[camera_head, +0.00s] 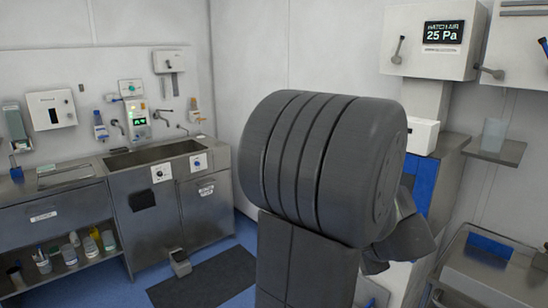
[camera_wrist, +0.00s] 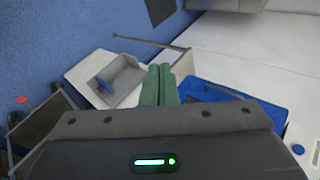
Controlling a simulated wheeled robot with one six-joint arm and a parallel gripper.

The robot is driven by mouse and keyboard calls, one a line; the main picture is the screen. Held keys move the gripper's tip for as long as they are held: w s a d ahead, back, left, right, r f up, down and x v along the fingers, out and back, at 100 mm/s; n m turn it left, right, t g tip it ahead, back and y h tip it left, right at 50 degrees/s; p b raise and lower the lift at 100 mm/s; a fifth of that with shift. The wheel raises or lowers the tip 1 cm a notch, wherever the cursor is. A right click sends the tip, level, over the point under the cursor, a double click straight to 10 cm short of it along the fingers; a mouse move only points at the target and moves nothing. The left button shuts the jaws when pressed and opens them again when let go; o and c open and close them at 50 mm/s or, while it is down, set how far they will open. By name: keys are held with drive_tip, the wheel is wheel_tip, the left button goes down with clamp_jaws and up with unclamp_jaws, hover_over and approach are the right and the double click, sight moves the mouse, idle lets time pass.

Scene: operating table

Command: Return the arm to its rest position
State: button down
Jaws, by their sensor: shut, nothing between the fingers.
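My gripper (camera_wrist: 159,84) shows in the wrist view as two green fingers side by side, touching, with nothing between them. It points over a white tray-like container (camera_wrist: 128,78) on the left and a blue tray (camera_wrist: 270,113) on the right. In the head view my own dark arm fills the middle. The gripper's fingers cannot be made out there.
In the head view a steel sink counter (camera_head: 150,215) stands at left, with a dark mat (camera_head: 205,280) on the blue floor. A wall shelf (camera_head: 497,148) and a steel cart (camera_head: 478,270) are at right. In the wrist view blue floor (camera_wrist: 60,40) is open at upper left.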

drive_tip(key=shift+s+d+n, duration=0.2)
drive_tip(key=shift+s+d, duration=0.25)
drive_tip(key=shift+s, duration=0.2)
drive_tip(key=shift+s+d+n, duration=0.2)
drive_tip(key=shift+s+d, duration=0.2)
drive_tip(key=shift+s, duration=0.25)
drive_tip(key=shift+a+y, duration=0.1)
drive_tip(key=shift+y, duration=0.2)
